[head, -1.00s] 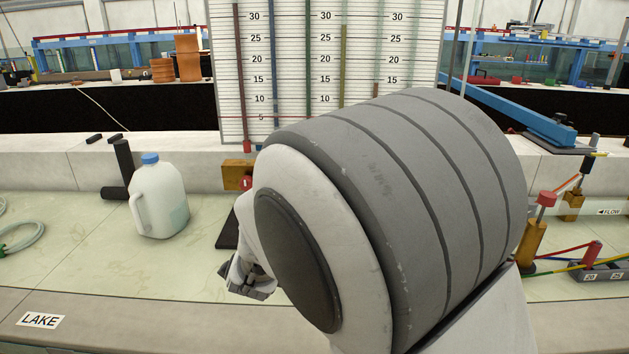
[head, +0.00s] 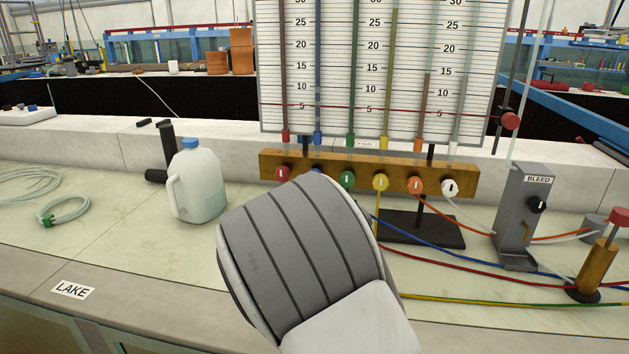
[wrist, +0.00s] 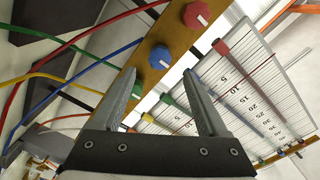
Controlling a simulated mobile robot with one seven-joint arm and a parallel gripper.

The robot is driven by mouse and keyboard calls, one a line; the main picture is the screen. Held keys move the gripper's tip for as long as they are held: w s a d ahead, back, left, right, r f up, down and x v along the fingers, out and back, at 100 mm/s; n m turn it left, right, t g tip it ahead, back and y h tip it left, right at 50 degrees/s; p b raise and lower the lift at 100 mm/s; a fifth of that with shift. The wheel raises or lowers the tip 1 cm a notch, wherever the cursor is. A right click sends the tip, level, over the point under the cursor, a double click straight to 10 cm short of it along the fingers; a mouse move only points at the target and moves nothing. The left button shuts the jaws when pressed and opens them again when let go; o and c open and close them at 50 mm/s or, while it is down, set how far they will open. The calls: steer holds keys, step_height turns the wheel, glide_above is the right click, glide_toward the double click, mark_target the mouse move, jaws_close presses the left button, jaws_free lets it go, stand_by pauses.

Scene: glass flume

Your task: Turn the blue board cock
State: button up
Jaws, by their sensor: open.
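The blue board cock (wrist: 160,57) is a round blue knob with a pale mark, on the brass bar (wrist: 150,45) below the gauge board. In the wrist view it shows between and just beyond the fingertips of my gripper (wrist: 160,72). The gripper is open and empty, and I see no contact with the knob. In the head view only the top of the blue cock (head: 316,170) shows above my arm, which hides the gripper there.
The red cock (head: 283,173) and green cock (head: 347,180) flank the blue one closely. Yellow, orange and white cocks follow to the right. Coloured hoses run to the bleed block (head: 524,215). A jug (head: 196,182) stands left on open counter.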

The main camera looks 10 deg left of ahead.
steer(key=w, duration=0.9)
steer(key=shift+a+b, duration=0.2)
steer(key=shift+b, duration=0.15)
jaws_close()
